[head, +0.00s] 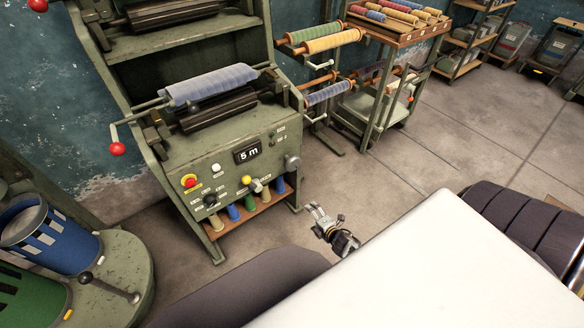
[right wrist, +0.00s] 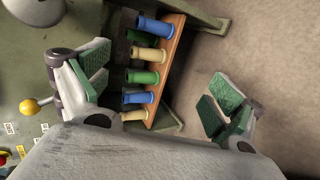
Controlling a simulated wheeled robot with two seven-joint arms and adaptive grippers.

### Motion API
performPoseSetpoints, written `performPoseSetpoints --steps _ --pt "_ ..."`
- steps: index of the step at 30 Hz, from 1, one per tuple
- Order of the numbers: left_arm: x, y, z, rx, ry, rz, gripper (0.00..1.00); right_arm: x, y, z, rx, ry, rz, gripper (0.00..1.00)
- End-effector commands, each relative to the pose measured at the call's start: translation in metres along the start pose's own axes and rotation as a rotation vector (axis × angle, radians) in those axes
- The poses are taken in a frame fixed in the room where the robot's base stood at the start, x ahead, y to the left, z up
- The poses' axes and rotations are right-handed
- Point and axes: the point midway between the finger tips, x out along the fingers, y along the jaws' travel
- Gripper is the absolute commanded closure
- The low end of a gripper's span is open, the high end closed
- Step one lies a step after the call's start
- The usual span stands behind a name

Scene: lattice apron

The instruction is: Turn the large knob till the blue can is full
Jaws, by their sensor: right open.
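The blue can (head: 62,246) stands at the far left on a green round-ended base, with light and dark patches on its side. I cannot tell how full it is. A large grey knob (head: 292,161) sits at the right end of the green machine's panel; a grey rounded part (right wrist: 38,12), probably this knob, is cut off at the top left of the right wrist view. My right gripper (head: 317,213) is open and empty, below and right of the knob and apart from it. Its spread fingers (right wrist: 158,92) show green pads. My left gripper is not in view.
The panel carries a "5 m" display (head: 247,151), a red button (head: 189,181), a yellow ball handle (head: 246,180) and a black knob (head: 210,200). Coloured tubes stand on a wooden shelf (right wrist: 166,72) below. A green can (head: 25,298) is at bottom left.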

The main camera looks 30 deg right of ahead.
Motion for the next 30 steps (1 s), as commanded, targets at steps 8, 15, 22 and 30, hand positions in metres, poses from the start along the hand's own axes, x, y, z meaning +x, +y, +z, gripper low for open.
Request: performPoseSetpoints --steps 8,15,22,30 --pt "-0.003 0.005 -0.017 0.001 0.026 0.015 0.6 0.015 0.028 0.013 -0.191 -0.003 0.109 0.06" --pt "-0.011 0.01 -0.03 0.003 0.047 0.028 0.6 0.021 0.055 0.021 -0.36 -0.017 0.198 0.06" --pt "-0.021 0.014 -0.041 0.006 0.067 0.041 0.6 0.023 0.079 0.029 -0.526 -0.04 0.278 0.06" --pt "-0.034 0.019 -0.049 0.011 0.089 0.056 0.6 0.022 0.105 0.035 -0.725 -0.078 0.367 0.06"
